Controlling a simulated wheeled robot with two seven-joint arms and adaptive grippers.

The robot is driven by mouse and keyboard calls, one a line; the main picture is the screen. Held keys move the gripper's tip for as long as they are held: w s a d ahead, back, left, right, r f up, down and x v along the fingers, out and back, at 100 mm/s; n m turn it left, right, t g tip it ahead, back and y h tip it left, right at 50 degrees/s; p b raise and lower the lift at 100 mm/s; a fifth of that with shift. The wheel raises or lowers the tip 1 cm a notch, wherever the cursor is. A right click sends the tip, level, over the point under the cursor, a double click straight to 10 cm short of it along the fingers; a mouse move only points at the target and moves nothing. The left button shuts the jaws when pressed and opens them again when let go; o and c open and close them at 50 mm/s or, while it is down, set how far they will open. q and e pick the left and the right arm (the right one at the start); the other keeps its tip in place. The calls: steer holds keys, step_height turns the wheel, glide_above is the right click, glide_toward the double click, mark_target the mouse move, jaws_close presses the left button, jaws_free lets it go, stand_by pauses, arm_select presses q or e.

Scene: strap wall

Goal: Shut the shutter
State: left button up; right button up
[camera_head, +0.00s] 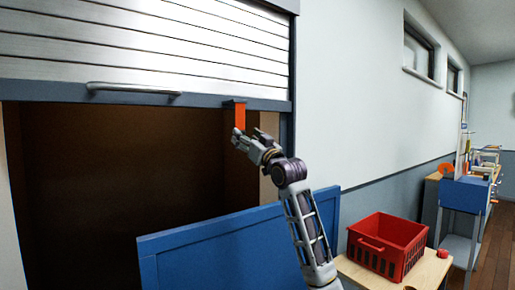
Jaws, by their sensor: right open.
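The shutter (150,45) is a set of silver slats with a grey-blue bottom rail, in the upper left of the head view. It is partly raised, with a dark brown opening below it. A silver bar handle (133,90) runs along the bottom rail. An orange-red strap (240,116) hangs from the rail's right part. My right gripper (245,137) is open at the strap's lower end, below the rail. I cannot tell whether it touches the strap. My left gripper is not in view.
A blue panel (235,245) stands in front of the opening, below my right gripper. A red crate (385,246) is on a wooden table (425,272) to the right. A blue stand (464,194) and cluttered shelves are further back. Floor shows at the far right.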

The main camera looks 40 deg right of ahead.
steer(key=v, duration=0.7)
stand_by(0.3)
steer(key=shift+c, duration=0.2)
